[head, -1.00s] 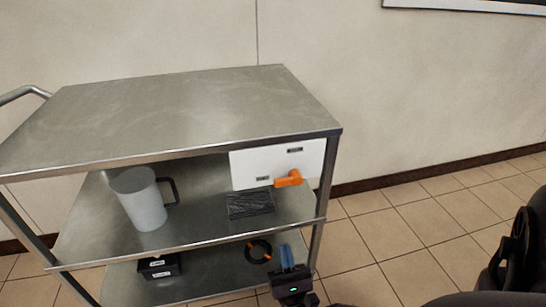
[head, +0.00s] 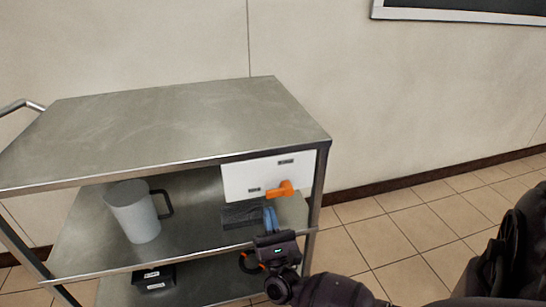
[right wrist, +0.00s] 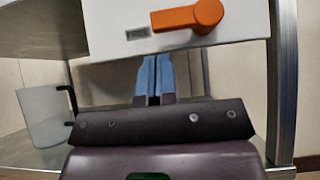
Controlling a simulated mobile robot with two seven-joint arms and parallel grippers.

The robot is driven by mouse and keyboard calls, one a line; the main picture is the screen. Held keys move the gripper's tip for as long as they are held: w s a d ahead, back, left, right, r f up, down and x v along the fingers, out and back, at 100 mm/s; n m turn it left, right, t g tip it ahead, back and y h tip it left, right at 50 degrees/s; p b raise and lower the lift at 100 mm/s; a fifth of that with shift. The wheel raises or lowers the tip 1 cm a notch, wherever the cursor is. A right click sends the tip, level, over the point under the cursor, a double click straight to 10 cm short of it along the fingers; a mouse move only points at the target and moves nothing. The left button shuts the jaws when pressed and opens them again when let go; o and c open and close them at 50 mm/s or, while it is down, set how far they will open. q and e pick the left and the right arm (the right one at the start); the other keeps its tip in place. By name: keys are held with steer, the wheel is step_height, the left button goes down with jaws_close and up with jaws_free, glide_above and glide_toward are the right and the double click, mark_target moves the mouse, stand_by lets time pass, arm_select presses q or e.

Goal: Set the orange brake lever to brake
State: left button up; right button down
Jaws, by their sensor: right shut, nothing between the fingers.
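The orange brake lever (head: 280,190) is on the front of a white panel (head: 240,182) under the cart's top shelf. In the right wrist view the lever (right wrist: 190,18) has its round hub at right and its arm pointing left, beside a label (right wrist: 137,34) reading FREE. A second label (head: 286,161) sits higher on the panel, too small to read. My right gripper (head: 269,212) has blue fingers, shut and empty, pointing up below the lever. In the right wrist view the fingertips (right wrist: 154,60) are just below the panel's lower edge in the picture. My left gripper is not in view.
The steel cart (head: 180,120) has a bare top shelf. A black labelled box (head: 153,279) and a black-and-orange ring (head: 249,263) are below.

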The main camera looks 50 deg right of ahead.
steer(key=shift+r, duration=1.05)
steer(key=shift+s, duration=0.1)
